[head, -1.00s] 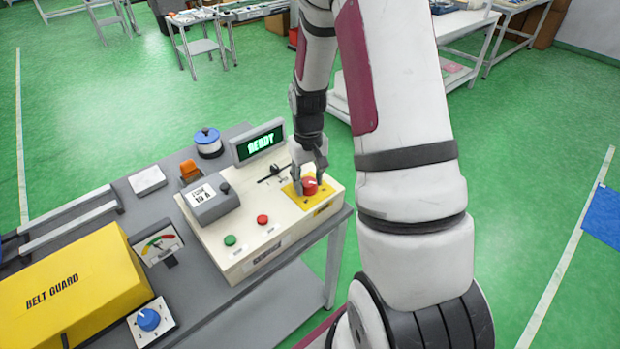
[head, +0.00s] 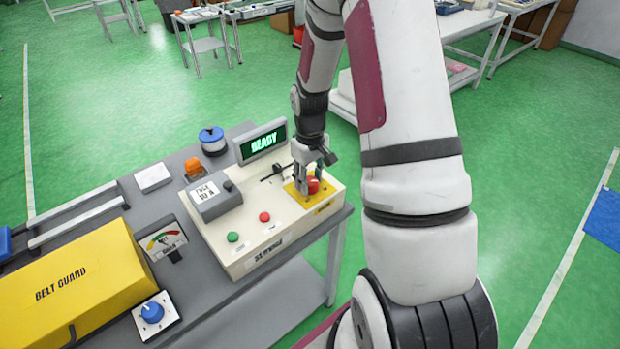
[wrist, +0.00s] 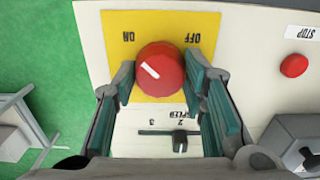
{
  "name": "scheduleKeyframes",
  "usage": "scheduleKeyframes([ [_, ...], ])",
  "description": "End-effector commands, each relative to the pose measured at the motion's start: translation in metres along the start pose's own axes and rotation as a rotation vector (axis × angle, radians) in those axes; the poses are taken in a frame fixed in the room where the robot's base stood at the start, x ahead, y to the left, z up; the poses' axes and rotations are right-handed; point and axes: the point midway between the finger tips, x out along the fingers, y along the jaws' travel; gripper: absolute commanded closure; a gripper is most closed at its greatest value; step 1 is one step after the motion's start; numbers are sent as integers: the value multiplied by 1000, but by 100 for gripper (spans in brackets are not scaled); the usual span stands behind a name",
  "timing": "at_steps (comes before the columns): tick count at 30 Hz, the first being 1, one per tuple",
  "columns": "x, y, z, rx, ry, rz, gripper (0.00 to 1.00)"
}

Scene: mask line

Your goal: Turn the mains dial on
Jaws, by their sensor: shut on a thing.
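The mains dial (head: 314,186) is a round red knob with a white pointer mark, set on a yellow plate (head: 292,190) at the right end of the cream control box. In the wrist view the dial (wrist: 165,62) sits between the words ON and OFF, which read upside down. Its white mark points up and left, toward the ON side. My gripper (head: 312,184) reaches down from above and is shut on the dial. In the wrist view its teal-padded fingers (wrist: 160,80) lie on either side of the knob.
The cream box (head: 245,262) also bears a green button (head: 233,237), a red button (head: 265,217), a slider (head: 273,174) and a grey hinged-looking cover (head: 213,196). A display (head: 263,142) reads READY. A yellow belt guard (head: 70,280) and blue knob (head: 152,312) stand left.

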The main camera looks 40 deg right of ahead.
Motion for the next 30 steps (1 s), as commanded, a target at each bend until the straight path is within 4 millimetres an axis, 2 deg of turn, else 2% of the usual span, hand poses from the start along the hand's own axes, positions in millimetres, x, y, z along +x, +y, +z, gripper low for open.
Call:
scheduleKeyframes([
  [2,0,0,0,-2,0,0,89],
  [3,0,0,0,-2,0,0,59],
  [6,0,0,0,-2,0,0,41],
  [15,-1,0,0,-1,0,0,41],
  [19,-10,0,0,0,2,1,41],
  [23,-31,1,-1,-1,4,3,41],
  [30,-80,0,-1,-1,4,2,41],
])
